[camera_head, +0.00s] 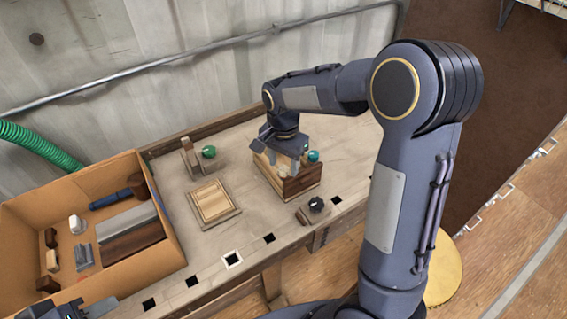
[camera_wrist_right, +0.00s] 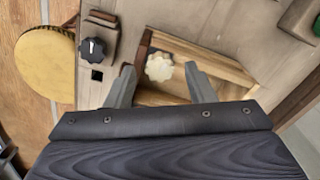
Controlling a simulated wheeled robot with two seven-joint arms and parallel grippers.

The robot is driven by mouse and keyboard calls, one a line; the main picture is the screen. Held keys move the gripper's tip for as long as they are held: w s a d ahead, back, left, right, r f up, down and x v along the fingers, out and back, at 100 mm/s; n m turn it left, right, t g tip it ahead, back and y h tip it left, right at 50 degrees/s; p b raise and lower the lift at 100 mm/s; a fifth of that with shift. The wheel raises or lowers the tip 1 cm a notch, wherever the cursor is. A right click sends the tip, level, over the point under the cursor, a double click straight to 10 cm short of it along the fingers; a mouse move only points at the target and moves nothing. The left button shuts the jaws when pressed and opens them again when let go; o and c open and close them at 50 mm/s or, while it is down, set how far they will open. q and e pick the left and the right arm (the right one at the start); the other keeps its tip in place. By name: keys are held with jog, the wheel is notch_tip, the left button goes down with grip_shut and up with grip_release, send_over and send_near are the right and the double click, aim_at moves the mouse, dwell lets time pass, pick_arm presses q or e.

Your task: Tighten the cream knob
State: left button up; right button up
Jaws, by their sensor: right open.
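The cream knob (camera_wrist_right: 159,66) is round with a scalloped edge. It sits on a wooden block (camera_wrist_right: 215,60), which shows in the head view (camera_head: 303,182) as a box on the workbench. My right gripper (camera_wrist_right: 160,72) is open, with one finger on each side of the knob in the wrist view. I cannot tell whether the fingers touch it. My left gripper (camera_head: 84,310) is partly cut off at the bottom left edge.
A black knob (camera_head: 316,204) on a small base stands at the bench front. A green knob (camera_head: 209,151) is on a fixture at the back; a teal knob (camera_head: 313,156) is close to my right gripper. A cardboard box (camera_head: 160,262) with several items is at left, near a wooden panel (camera_head: 212,202).

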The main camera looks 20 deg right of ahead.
aim_at(284, 168)
notch_tip(284, 168, up, 7)
dwell(0.3)
dwell(0.4)
jog(key=s+n+t+y, duration=0.2)
jog(key=s+n, duration=0.2)
jog(key=s, duration=0.7)
jog(key=s+a+r+n+t+y, duration=0.1)
jog(key=s+n+t, duration=0.2)
jog(key=s, duration=0.9)
jog(key=shift+a+r+n+t+y, duration=0.3)
jog(key=shift+n+y, duration=0.1)
jog(key=shift+n, duration=0.9)
